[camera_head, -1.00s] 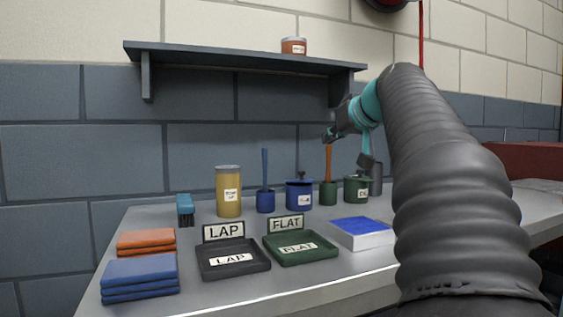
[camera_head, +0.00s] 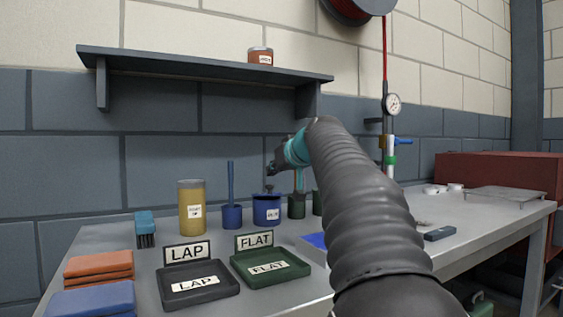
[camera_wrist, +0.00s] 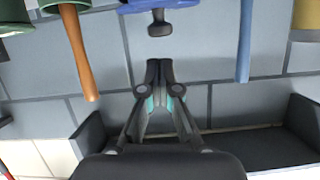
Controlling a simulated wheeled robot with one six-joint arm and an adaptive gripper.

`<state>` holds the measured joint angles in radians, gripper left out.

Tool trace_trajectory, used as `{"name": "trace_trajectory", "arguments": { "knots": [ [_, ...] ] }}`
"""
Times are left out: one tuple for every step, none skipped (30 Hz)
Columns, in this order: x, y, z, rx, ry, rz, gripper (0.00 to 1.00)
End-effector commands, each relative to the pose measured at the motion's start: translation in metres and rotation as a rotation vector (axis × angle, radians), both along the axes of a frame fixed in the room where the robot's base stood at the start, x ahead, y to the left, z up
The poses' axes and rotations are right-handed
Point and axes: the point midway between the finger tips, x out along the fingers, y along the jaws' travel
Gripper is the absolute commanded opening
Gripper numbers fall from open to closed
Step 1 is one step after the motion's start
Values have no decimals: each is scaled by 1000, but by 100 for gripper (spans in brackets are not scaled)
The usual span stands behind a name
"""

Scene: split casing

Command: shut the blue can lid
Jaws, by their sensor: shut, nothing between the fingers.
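The blue can (camera_head: 266,212) stands on the bench, with a white label on its front and a dark knob (camera_head: 268,188) on top. In the wrist view, the blue lid edge (camera_wrist: 170,4) shows at the top with the knob (camera_wrist: 159,24) pointing down the picture. I cannot tell if the lid is fully seated. My gripper (camera_head: 271,171) is just above the knob in the head view. In the wrist view, my gripper (camera_wrist: 159,64) has its fingertips together, empty, in line with the knob and apart from it.
A blue pot with a brush (camera_head: 231,215) and a yellow can (camera_head: 192,210) stand left of the blue can. A green pot (camera_head: 297,207) stands close on its right. The shelf (camera_head: 200,64) hangs above. LAP and FLAT trays (camera_head: 236,290) lie in front.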

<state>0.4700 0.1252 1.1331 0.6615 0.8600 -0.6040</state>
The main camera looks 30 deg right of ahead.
Motion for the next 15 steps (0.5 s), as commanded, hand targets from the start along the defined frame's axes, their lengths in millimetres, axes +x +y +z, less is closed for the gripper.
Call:
{"name": "trace_trajectory", "arguments": {
  "knots": [
    [-1,0,-9,1,2,0,0],
    [-1,0,-11,2,1,-1,0],
    [-2,0,-13,2,0,-2,0],
    [-2,0,-15,1,0,-2,0],
    [-2,0,-16,1,0,-2,0],
    [-3,0,-17,1,1,-2,0],
    [-3,-1,-18,1,1,-3,0],
    [-3,-1,-18,1,0,-3,0],
    [-3,-1,-19,0,0,-2,0],
    [-3,-1,-19,0,0,-2,0],
    [-3,-1,-18,0,0,-2,0],
    [-3,-1,-18,0,0,-2,0],
    [-3,-1,-18,0,0,-2,0],
    [-3,-1,-18,0,0,-2,0],
    [-3,-1,-18,1,0,-3,0]
  ]
}}
